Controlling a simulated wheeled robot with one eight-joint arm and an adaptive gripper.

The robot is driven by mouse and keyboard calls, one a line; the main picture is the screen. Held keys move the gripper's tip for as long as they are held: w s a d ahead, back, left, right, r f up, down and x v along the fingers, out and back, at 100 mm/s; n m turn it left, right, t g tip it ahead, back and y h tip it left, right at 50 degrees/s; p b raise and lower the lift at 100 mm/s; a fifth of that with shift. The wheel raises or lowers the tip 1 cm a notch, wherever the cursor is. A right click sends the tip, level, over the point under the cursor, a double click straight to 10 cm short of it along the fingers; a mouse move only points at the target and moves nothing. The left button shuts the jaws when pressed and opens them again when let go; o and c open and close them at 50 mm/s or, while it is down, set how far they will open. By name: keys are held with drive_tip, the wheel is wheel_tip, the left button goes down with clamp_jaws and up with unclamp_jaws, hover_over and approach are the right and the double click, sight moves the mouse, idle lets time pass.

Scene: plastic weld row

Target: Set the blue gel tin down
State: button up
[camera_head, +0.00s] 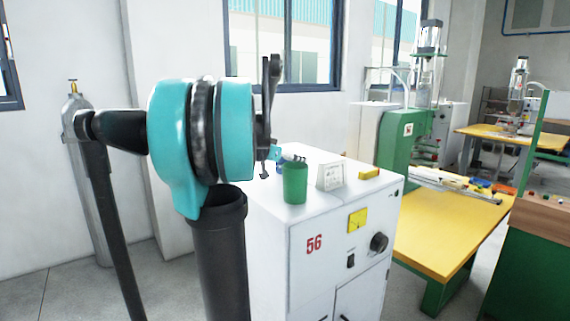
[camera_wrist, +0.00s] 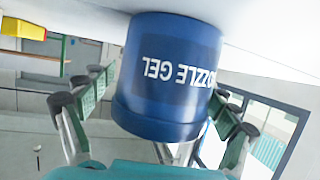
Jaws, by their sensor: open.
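The blue gel tin (camera_wrist: 170,75) fills the middle of the wrist view, its white lettering upside down in that picture. Its base meets the white cabinet top (camera_wrist: 265,50), so it appears to stand there. My gripper (camera_wrist: 160,103) is open, with fingers on both sides of the tin; on the left I see a gap between finger and tin. In the head view only a small blue patch of the tin (camera_head: 280,168) shows, mostly hidden behind a green cup and my gripper (camera_head: 288,157).
The green cup (camera_head: 295,184) stands close in front of the tin on the cabinet (camera_head: 275,225). A small white sign (camera_head: 330,176) and a yellow block (camera_head: 369,174) are to the right. A green press (camera_head: 405,140) with a yellow table (camera_head: 440,245) stands beyond.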

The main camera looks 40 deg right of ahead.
drive_tip(key=c, duration=1.8)
drive_tip(key=shift+c, duration=0.2)
drive_tip(key=shift+r, duration=0.1)
